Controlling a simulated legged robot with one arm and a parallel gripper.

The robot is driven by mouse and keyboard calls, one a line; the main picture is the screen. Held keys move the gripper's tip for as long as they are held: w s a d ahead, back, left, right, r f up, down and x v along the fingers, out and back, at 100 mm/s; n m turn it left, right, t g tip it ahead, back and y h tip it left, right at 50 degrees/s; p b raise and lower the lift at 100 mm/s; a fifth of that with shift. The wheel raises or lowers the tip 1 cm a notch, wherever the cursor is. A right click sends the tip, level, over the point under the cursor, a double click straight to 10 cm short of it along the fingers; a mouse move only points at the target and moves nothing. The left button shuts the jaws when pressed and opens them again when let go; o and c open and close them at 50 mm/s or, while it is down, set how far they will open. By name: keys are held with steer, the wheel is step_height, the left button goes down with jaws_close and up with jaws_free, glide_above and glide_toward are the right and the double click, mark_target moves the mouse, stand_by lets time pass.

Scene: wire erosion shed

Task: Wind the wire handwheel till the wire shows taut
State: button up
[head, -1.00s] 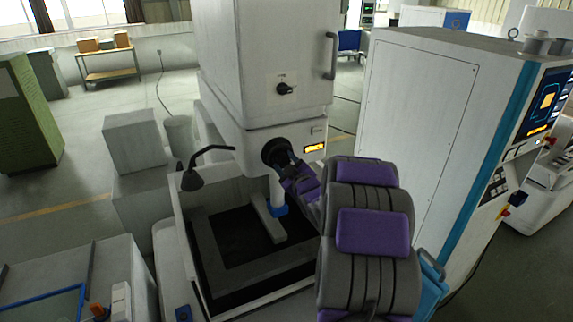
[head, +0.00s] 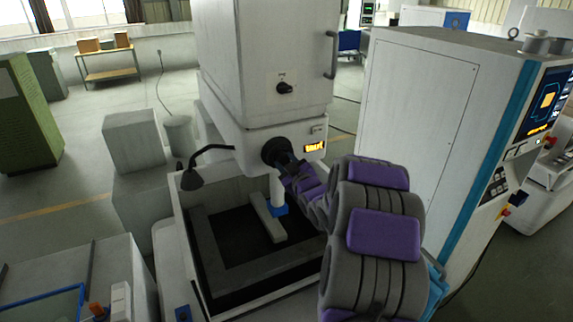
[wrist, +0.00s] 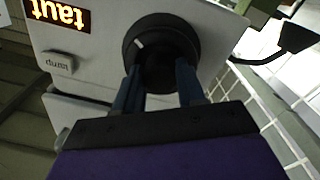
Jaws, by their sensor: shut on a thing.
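The black round wire handwheel (head: 272,150) is on the front of the white machine head, and it fills the upper middle of the wrist view (wrist: 160,30). My gripper (head: 288,164) is shut on the handwheel, its two dark blue fingers (wrist: 158,76) on either side of the hub's lower part. A pale mark shows on the wheel's rim in the wrist view. The small amber display (head: 314,147) beside the wheel reads "taut", upside down in the wrist view (wrist: 57,12). The wire itself cannot be made out.
A black knob (head: 285,88) sits higher on the machine head. A tall white control cabinet (head: 420,120) stands close on the right. A grey button lies under the display (wrist: 58,62).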

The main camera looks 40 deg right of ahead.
steer(key=m, duration=0.4)
steer(key=shift+m, duration=0.4)
stand_by(0.4)
steer(key=o, duration=1.1)
steer(key=shift+c, duration=0.2)
steer(key=shift+s, duration=0.1)
steer(key=b+v, duration=1)
steer(key=v, duration=0.7)
steer(key=shift+r, duration=0.1)
